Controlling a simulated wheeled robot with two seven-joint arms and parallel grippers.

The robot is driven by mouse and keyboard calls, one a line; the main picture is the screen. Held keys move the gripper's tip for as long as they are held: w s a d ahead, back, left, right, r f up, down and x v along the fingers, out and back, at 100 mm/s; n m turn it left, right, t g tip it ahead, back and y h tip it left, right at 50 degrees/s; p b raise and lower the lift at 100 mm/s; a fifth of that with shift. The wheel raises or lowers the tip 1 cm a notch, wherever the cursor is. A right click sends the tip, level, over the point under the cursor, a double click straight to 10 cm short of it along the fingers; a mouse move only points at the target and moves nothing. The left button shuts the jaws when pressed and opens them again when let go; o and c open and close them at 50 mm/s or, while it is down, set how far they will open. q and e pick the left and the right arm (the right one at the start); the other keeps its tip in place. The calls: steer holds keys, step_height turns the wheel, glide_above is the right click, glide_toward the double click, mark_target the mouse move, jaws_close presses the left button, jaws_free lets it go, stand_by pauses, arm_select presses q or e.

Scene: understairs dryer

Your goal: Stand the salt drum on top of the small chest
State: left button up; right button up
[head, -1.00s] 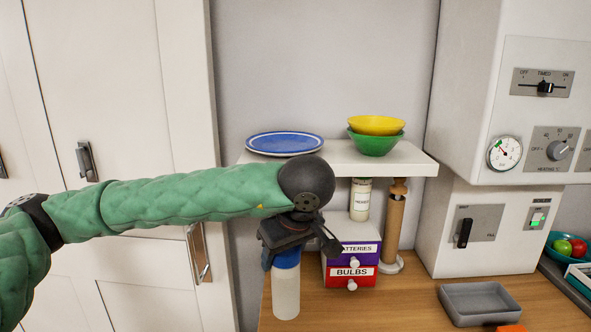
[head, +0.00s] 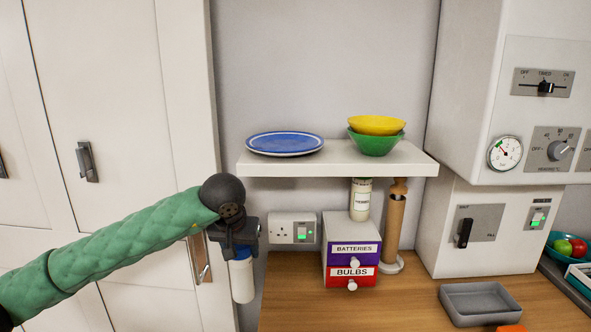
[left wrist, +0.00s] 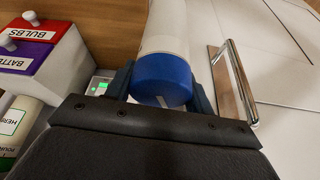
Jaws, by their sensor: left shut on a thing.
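My left gripper (head: 238,250) is shut on a white drum with a blue cap (head: 242,278), held upright in the air in front of the white cupboard. The drum and its blue cap also show in the left wrist view (left wrist: 162,75), between the two fingers. The small chest (head: 335,252) stands on the wooden worktop to the right of the drum, apart from it. It has a purple BATTERIES drawer and a red BULBS drawer. Its front top is bare. A pale labelled jar (head: 361,202) shows at the back of its top, under the shelf. My right gripper is out of view.
A white shelf (head: 290,171) overhangs the chest, with a blue plate (head: 285,143) and stacked bowls (head: 376,143). A brown cylinder (head: 394,232) stands right of the chest. A grey tray (head: 480,300) lies at front right. The worktop (head: 310,305) before the chest is clear.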

arm_select(q)
steer(key=s+a+f, duration=0.2)
steer(key=a+f, duration=0.1)
steer(key=f, duration=0.4)
steer(key=s+a+f+n, duration=0.1)
steer(key=a+f, duration=0.3)
steer(key=f, duration=0.4)
steer(key=shift+s+a+f+y, duration=0.25)
steer(key=shift+s+y, duration=0.05)
steer(key=shift+s, duration=0.25)
